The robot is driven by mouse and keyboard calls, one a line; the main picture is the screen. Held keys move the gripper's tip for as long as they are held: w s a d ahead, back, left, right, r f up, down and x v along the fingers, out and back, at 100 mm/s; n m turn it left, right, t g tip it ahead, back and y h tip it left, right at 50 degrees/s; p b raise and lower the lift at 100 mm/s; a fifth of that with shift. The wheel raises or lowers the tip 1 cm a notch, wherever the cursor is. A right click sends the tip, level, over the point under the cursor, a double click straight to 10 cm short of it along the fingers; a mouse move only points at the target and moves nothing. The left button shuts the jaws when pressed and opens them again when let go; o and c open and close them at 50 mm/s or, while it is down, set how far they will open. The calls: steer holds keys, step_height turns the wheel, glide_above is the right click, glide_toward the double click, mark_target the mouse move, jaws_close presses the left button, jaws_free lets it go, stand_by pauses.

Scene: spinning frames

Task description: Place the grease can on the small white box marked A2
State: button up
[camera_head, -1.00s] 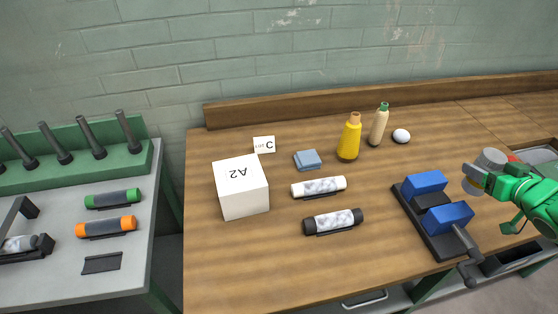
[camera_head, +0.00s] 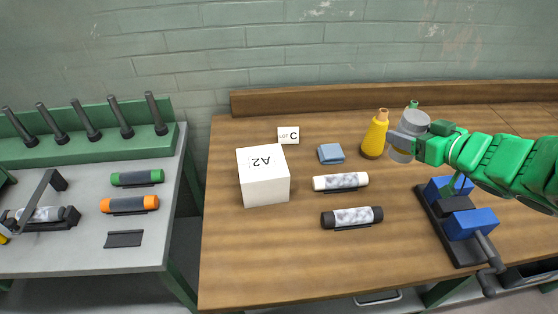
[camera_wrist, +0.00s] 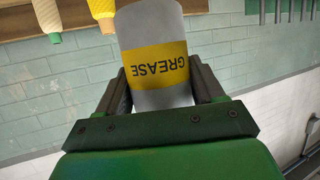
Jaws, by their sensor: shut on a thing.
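The grease can (camera_wrist: 155,60), grey with a yellow band reading GREASE, is held between the two fingers of my gripper (camera_wrist: 165,88) in the wrist view. In the head view the grey can (camera_head: 410,130) is in my gripper (camera_head: 405,143), raised above the wooden table's right side, in front of the yellow bottle. The small white box marked A2 (camera_head: 264,182) stands on the table's left part, to the left of my gripper and apart from it. Its top looks bare.
A yellow bottle (camera_head: 374,137), a blue cloth (camera_head: 331,153), a LOT C card (camera_head: 288,135), a white-ended roll (camera_head: 340,181) and a black-ended roll (camera_head: 352,217) are on the table. A blue vise (camera_head: 467,223) stands at right. A grey side table (camera_head: 85,256) is at left.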

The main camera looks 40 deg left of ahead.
steer(key=s+a+r+n+g, duration=0.35)
steer(key=s+a, duration=0.55)
steer(key=s, duration=0.3)
steer(key=s+a+r+n+g, duration=0.35)
steer(key=s+a, duration=0.55)
steer(key=s, duration=0.3)
glide_above(262, 161)
steer(key=shift+m+g+y, duration=0.3)
steer(key=shift+s+f, duration=0.15)
steer(key=shift+f, duration=7.2)
steer(key=shift+f, duration=0.15)
steer(key=o, duration=1.4)
